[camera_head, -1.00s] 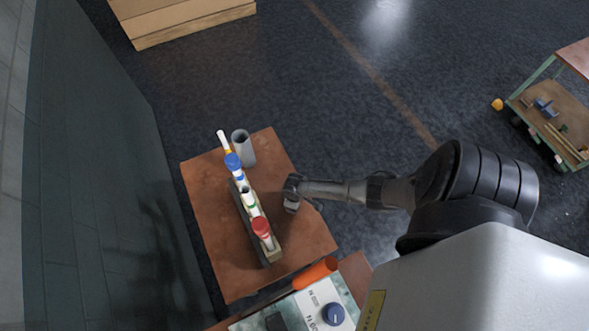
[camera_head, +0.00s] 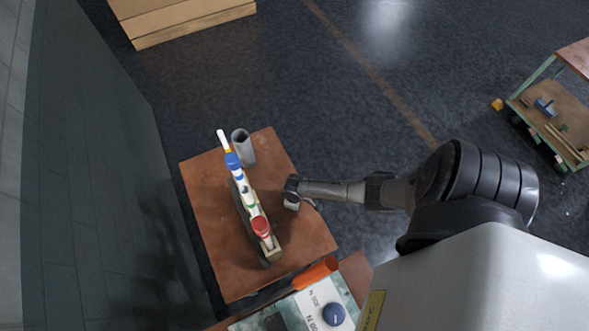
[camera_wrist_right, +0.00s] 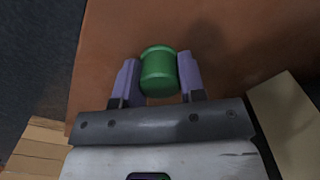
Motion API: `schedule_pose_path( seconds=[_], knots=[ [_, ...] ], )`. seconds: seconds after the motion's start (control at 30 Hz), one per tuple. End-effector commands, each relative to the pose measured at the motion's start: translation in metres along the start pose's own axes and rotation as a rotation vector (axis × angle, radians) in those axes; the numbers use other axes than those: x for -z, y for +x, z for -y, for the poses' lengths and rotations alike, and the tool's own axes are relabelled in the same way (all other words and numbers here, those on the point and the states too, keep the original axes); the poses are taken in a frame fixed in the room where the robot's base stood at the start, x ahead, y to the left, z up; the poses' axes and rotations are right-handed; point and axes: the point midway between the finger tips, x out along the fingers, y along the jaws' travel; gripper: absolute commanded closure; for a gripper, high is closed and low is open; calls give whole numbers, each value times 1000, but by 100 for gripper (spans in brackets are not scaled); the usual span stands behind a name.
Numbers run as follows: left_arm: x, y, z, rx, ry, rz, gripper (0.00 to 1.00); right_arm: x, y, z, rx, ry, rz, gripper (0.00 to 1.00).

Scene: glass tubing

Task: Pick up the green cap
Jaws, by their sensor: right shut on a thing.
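The green cap (camera_wrist_right: 158,72) is a short cylinder that sits between the two purple fingers of my right gripper (camera_wrist_right: 160,80) in the right wrist view. The gripper is shut on it, with one finger on each side. Brown table top shows behind the cap. In the head view my right gripper (camera_head: 291,204) is low over the right part of the brown table (camera_head: 210,230), to the right of the tube rack. The cap cannot be made out there. My left gripper is not in view.
A narrow rack (camera_head: 273,255) holds several tubes, with a blue cap (camera_head: 232,160) and a red cap (camera_head: 260,226) showing. A grey cylinder (camera_head: 242,147) stands behind it. An orange cylinder (camera_head: 315,272) lies near the front edge. The table's left side is clear.

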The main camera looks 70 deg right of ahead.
Motion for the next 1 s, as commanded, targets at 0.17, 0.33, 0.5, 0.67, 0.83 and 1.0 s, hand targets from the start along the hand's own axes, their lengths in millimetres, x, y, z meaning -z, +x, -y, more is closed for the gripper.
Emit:
schedule_pose_path(
  seconds=[0.17,0.33,0.5,0.67,0.83,1.0],
  knots=[
    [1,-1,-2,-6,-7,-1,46,0,-1,0,0,0,0,84],
    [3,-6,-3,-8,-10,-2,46,0,-11,0,0,0,-1,84],
    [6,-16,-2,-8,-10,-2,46,0,-35,-1,-1,-1,-2,84],
    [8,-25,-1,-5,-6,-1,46,-20,-54,-4,-2,0,2,84],
    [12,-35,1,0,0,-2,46,-54,-75,-9,-1,-1,3,84],
    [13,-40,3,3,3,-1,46,-83,-91,-13,-2,-1,2,84]
  ],
)
